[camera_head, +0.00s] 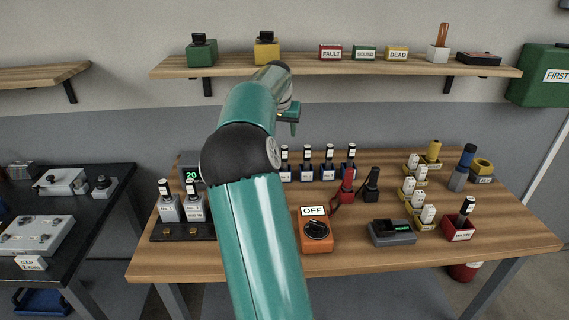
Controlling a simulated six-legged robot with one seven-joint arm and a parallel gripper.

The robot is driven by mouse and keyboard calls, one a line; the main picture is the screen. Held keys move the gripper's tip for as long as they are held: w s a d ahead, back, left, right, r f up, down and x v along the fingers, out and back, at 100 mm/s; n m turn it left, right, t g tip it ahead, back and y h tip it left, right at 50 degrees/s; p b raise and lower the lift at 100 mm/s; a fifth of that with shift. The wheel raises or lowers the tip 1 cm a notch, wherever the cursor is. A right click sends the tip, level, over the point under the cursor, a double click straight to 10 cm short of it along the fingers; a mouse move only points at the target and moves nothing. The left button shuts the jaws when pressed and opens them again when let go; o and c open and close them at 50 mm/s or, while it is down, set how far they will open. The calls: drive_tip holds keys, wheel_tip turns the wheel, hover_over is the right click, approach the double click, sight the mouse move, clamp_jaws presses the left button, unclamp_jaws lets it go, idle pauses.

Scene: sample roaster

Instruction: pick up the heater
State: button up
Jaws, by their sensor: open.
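No object in view is labelled as the heater, and I cannot tell which one it is. Several white cylindrical pieces (428,214) stand in yellow holders on the right half of the wooden table. An orange box (316,234) with a black knob and an "OFF" sign sits at the front middle. A red plug-like piece (347,186) and a black one (371,184) stand behind it. My gripper (290,122) is open, above the back of the table and below the shelf, apart from the objects. My arm hides part of the table's left middle.
The wooden table (500,262) also holds several labelled vials (329,163), a grey device (393,233), a red "WASTE" box (459,229) and a blue-topped cylinder (463,167). A wall shelf (340,68) with blocks hangs behind. A black bench (95,213) stands at left.

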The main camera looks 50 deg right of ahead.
drive_tip(key=shift+x, duration=6.8)
drive_tip(key=shift+w+a, duration=0.1)
drive_tip(key=shift+w, duration=0.15)
clamp_jaws()
